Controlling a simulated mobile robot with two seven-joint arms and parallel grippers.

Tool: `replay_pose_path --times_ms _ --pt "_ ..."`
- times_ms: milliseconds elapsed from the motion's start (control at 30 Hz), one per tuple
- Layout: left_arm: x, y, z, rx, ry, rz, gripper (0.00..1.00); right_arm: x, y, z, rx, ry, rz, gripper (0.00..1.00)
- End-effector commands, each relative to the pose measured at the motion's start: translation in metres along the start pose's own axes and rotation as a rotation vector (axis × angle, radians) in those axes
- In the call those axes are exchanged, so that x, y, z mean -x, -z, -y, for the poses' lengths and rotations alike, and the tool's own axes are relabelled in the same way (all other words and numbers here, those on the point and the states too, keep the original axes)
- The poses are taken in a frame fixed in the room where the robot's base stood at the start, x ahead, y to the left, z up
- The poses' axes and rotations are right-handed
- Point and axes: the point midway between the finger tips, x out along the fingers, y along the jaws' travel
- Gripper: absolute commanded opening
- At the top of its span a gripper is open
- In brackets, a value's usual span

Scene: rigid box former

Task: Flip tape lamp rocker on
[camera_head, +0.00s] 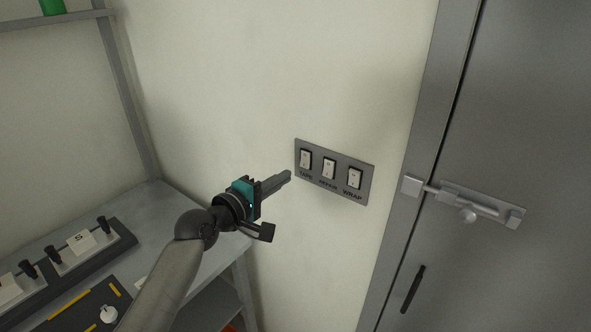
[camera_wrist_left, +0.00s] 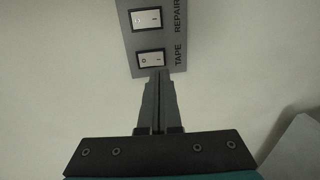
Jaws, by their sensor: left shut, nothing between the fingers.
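A grey switch panel (camera_head: 335,171) is on the wall with three white rockers, labelled TAPE, REPAIR and WRAP from left to right. The tape rocker (camera_head: 305,159) is the leftmost. My left gripper (camera_head: 288,176) is shut and empty, its tips just left of and below the tape rocker in the head view. In the left wrist view the shut fingertips (camera_wrist_left: 157,72) overlap the lower edge of the tape rocker (camera_wrist_left: 151,59); I cannot tell whether they touch it. The repair rocker (camera_wrist_left: 146,19) shows beyond it. My right gripper is not in view.
A grey door (camera_head: 520,120) with a sliding bolt (camera_head: 470,205) is right of the panel. A workbench (camera_head: 150,205) with a dark fixture (camera_head: 75,262) stands at left below. A shelf (camera_head: 50,18) with a green object is above. The wall around the panel is clear.

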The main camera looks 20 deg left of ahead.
Motion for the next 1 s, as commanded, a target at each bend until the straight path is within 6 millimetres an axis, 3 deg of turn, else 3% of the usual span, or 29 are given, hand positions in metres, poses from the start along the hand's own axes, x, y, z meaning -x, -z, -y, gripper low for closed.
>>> replay_pose_path --times_ms 200,400,1000 --pt "-0.032 0.0 -0.001 0.001 0.0 0.0 0.0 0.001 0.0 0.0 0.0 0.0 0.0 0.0" --pt "-0.049 0.0 0.0 0.0 0.0 0.0 0.0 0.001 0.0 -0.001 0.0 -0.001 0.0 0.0" --pt "-0.055 0.0 0.002 -0.001 -0.008 0.0 0.0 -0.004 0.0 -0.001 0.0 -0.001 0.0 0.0"
